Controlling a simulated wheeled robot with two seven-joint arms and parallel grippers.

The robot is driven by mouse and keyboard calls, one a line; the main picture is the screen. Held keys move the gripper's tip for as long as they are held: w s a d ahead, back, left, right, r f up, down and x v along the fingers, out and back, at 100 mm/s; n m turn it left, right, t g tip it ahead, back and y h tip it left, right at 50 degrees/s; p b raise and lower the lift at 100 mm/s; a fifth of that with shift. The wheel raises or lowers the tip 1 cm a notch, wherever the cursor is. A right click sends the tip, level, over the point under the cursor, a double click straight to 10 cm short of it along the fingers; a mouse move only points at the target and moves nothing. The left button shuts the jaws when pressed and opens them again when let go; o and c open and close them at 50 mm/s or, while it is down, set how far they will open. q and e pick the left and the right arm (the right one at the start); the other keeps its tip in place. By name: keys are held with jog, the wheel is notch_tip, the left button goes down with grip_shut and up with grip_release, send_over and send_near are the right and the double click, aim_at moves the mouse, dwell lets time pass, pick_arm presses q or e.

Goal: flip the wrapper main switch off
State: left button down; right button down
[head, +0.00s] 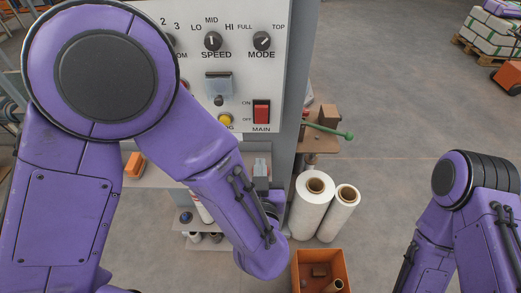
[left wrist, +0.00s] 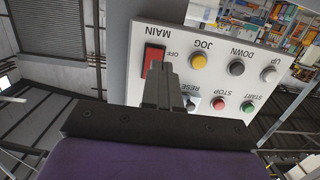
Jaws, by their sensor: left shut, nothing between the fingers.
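The wrapper main switch is a red rocker (head: 261,112) in a dark frame above the word MAIN, at the lower right of the white panel (head: 262,72). ON is marked by its upper end and OFF by its lower end. Which way it is tipped I cannot tell. In the left wrist view the panel is upside down, and the shut, empty fingers (left wrist: 158,72) overlap part of the red switch (left wrist: 152,55). Contact cannot be told. My right gripper is out of view.
A yellow JOG button (left wrist: 198,61) and a red STOP button (left wrist: 218,103) are near the switch. White film rolls (head: 312,205) and an orange bin (head: 322,259) stand below. Open floor lies to the right.

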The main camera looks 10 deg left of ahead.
pick_arm(q)
jog(key=s, duration=0.2)
jog(key=s+d+f, duration=0.1)
jog(key=shift+s+b, duration=0.3)
jog(key=shift+b, duration=0.1)
jog(key=shift+w, duration=0.1)
jog(key=shift+d, duration=0.1)
